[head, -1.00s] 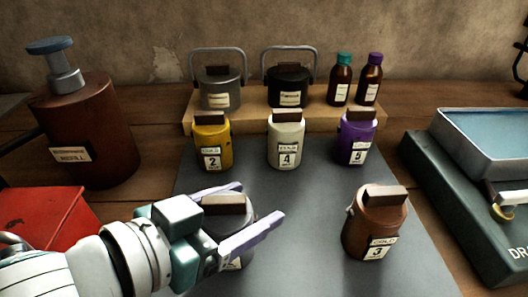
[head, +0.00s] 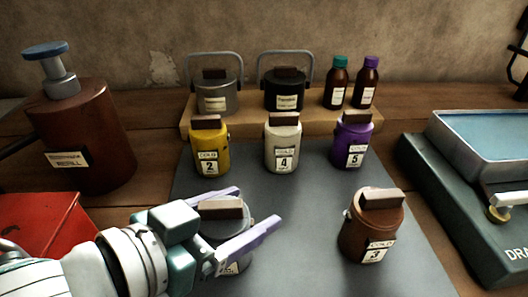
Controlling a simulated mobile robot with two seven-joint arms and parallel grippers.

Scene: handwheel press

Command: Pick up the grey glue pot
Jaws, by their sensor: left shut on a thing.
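The grey glue pot (head: 221,208) stands at the front left of the dark mat, with a brown block on its lid. My left gripper (head: 258,206) comes in from the left and is shut on this pot, one finger on the far side and one on the near side. The near finger and hand hide much of its body, and its label is mostly covered. The pot looks upright; I cannot tell whether it touches the mat. My right gripper is not in view.
On the dark mat (head: 300,230) stand a yellow pot (head: 208,146), a white pot (head: 282,146), a purple pot (head: 352,144) and a brown pot (head: 370,228). Behind them a wooden riser (head: 250,124) holds handled pots and bottles. A red box (head: 42,225) lies at left.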

